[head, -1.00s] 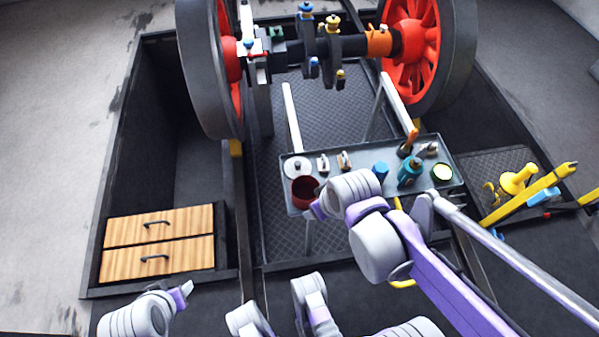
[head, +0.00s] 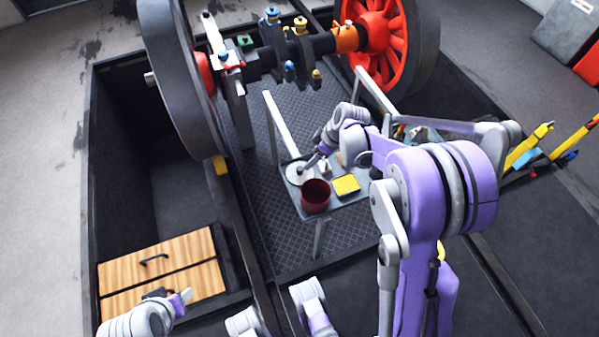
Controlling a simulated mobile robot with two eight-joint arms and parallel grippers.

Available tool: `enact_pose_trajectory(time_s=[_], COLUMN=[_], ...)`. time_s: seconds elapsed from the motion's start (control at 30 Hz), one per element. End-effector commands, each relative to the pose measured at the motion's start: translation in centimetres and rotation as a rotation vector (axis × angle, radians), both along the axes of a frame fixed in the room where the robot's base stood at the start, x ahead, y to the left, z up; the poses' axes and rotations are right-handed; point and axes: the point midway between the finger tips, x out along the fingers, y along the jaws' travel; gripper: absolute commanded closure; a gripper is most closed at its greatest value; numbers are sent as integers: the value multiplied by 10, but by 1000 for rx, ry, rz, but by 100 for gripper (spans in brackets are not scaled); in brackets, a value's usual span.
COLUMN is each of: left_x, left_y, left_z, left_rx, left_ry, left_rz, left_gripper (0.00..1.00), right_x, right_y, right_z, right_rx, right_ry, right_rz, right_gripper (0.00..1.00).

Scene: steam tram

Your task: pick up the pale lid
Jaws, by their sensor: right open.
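The pale lid (head: 296,174) is a white disc lying on the left end of the grey tray table (head: 352,203), behind a dark red pot (head: 315,197). My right gripper (head: 305,169) is over the right side of the lid, pointing down at it. It is open and hides part of the lid. I cannot tell whether its fingers touch the lid. My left gripper (head: 181,299) is low at the left, in front of the wooden drawers and far from the lid. Its fingers are too small to read.
A yellow square item (head: 346,185) lies on the tray right of the pot. My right arm hides the tray's right part. A wheel axle (head: 290,55) with red-spoked wheels stands behind. Wooden drawers (head: 160,268) are at the lower left.

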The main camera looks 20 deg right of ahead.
Motion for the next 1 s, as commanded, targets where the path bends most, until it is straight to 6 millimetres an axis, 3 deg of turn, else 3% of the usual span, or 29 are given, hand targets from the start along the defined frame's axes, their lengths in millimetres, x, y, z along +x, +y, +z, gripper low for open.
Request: enact_pose_trajectory(time_s=[0.2, 0.47, 0.7, 1.0], left_x=[2, 3, 5, 5], left_y=[0, 0, 0, 0], left_z=[-14, -22, -36, -37], left_rx=[0, 0, 0, 0], left_ry=[4, 6, 9, 9], left_rz=[0, 0, 0, 0], left_gripper=[50, 50, 50, 50], right_x=[10, 18, 31, 33], right_y=[9, 14, 23, 25], right_z=[-34, -54, -86, -90], right_rx=[-1, -1, 0, -1], right_ry=[1, 0, 1, 0], right_rz=[0, 0, -1, -1], right_gripper=[35, 35, 35, 37])
